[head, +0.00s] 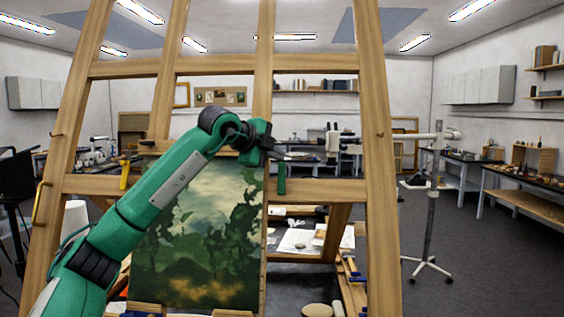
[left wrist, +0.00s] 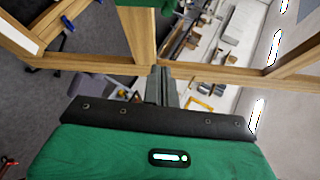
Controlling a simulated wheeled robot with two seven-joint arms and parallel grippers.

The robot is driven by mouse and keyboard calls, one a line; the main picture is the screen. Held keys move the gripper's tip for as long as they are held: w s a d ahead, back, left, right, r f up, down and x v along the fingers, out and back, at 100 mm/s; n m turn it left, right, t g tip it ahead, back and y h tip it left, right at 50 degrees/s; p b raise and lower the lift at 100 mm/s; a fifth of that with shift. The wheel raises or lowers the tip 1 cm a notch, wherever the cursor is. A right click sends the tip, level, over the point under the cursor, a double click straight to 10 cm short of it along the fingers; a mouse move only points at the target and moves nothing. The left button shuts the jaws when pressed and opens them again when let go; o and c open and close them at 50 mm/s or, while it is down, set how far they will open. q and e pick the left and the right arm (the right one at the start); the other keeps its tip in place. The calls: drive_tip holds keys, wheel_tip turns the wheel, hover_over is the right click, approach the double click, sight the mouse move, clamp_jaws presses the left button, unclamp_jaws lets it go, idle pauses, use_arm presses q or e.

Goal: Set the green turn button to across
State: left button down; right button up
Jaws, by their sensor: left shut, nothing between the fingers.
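The green turn button (head: 281,178) is on the easel's wooden crossbar, just right of the landscape painting (head: 195,240), in the head view. Its long side stands upright, along the post rather than across. My left gripper (head: 284,154) is above the button and shut, with nothing in it. In the head view its tip looks close to the button's top; I cannot tell whether they touch. In the left wrist view the shut fingers (left wrist: 161,78) show against the wooden frame. A green shape (left wrist: 137,3) is cut off at the top edge there. My right gripper is not in view.
The easel's right post (head: 375,150) and middle post (head: 263,60) flank the crossbar. Yellow handles (head: 125,173) are at the left. A white stand (head: 430,210) and a bench (head: 520,190) are farther right. The floor between them is clear.

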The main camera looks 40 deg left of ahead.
sight(283, 163)
use_arm(q)
drive_tip(key=w+a+f+p, duration=0.1)
drive_tip(key=w+p, duration=0.1)
drive_tip(key=w+a+f+p, duration=0.1)
drive_tip(key=w+p, duration=0.2)
drive_tip(key=w+a+f+p, duration=0.1)
drive_tip(key=w+p, duration=0.1)
drive_tip(key=p, duration=0.1)
drive_tip(key=shift+w+f, duration=0.3)
drive_tip(key=shift+f, duration=0.1)
drive_tip(key=shift+w, duration=0.1)
drive_tip(key=shift+w+d+f, duration=0.1)
